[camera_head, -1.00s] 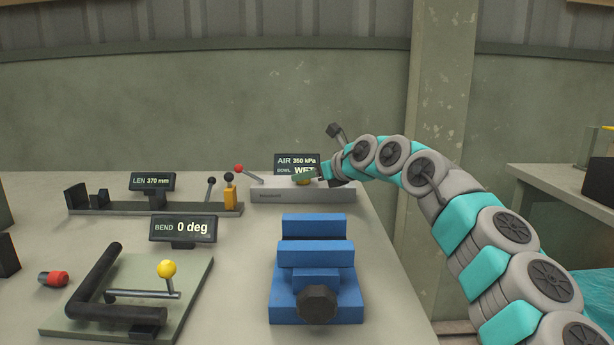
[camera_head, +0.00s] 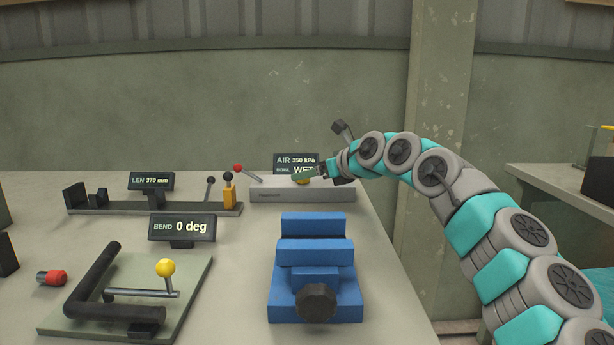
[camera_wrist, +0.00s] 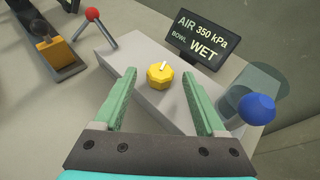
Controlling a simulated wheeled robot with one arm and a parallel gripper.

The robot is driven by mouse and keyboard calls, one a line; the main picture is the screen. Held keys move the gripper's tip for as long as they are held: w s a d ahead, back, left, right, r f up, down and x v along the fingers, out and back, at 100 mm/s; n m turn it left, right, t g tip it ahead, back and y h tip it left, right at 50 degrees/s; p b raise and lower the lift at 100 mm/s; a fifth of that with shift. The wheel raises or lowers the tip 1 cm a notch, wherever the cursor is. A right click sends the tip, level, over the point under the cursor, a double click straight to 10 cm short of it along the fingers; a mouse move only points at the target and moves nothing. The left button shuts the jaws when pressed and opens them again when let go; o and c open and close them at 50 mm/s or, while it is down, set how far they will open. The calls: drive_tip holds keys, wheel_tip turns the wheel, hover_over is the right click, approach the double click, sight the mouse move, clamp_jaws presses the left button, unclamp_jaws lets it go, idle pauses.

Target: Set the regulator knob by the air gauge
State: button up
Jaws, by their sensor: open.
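The regulator knob, a yellow faceted knob with a pale pointer (camera_wrist: 160,74), sits on top of a grey block (camera_head: 290,194) at the back of the bench. The air gauge (camera_wrist: 203,38) stands behind it and reads AIR 350 kPa, BOWL WET; in the head view the gauge (camera_head: 290,160) is partly covered by my gripper. My gripper (camera_wrist: 163,97) is open and empty, with its green fingers reaching toward the knob. In the wrist view the knob shows ahead of and between the fingertips, not gripped. In the head view only a little yellow shows beside the fingers.
A red-tipped lever (camera_wrist: 92,14) stands left of the knob, and a clear bowl with a blue ball knob (camera_wrist: 256,109) stands right. A blue vise (camera_head: 315,253), a bending jig with a yellow ball handle (camera_head: 166,268) and a length stop (camera_head: 229,197) share the bench.

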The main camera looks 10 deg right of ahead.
drive_tip(key=v, duration=0.6)
idle(0.3)
